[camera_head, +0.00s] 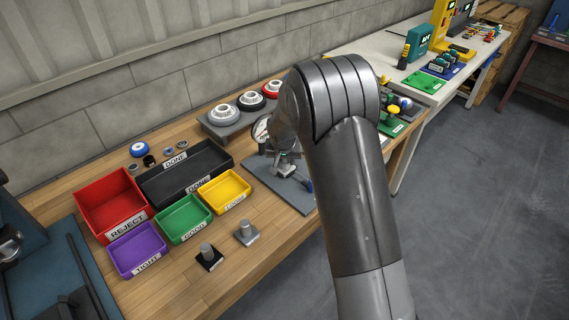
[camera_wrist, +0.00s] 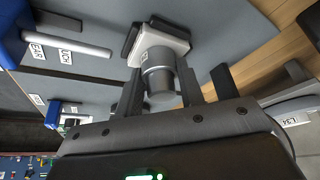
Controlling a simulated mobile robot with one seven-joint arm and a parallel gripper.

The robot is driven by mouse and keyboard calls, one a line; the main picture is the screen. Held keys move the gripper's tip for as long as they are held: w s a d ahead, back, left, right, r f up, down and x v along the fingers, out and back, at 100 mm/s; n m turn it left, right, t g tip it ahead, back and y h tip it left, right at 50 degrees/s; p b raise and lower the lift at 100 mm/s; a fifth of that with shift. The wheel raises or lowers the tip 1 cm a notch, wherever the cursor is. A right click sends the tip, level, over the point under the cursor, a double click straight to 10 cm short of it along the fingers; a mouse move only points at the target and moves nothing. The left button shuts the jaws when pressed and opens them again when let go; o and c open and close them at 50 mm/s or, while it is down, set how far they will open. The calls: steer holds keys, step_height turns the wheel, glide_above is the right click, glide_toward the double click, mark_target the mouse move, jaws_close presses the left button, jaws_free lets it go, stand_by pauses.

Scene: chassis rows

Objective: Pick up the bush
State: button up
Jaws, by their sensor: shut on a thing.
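The bush looks to be the grey stepped cylinder (camera_wrist: 157,78) in the wrist view. My gripper (camera_wrist: 160,88) has its dark fingers on both sides of it and is shut on it. A pale square block (camera_wrist: 165,38) with dark pads is just beyond the cylinder; I cannot tell whether they touch. In the head view my arm hides most of the gripper and the bush. The visible end of the arm is over a grey plate (camera_head: 268,181) on the wooden bench.
On the bench (camera_head: 262,242) are a red REJECT bin (camera_head: 100,195), a black DONE tray (camera_head: 160,189), and green (camera_head: 181,213), yellow (camera_head: 222,188) and purple (camera_head: 135,242) bins. Two short grey posts stand in front. A dial gauge (camera_head: 260,130) is close beside my arm.

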steer(key=shift+r, duration=0.15)
steer(key=shift+r, duration=0.65)
step_height(320, 180, up, 3)
steer(key=shift+f, duration=0.2)
steer(key=s+d+r, duration=0.3)
steer(key=d+r, duration=0.4)
steer(key=d, duration=0.4)
steer(key=shift+s, duration=0.3)
step_height(320, 180, up, 6)
stand_by(0.3)
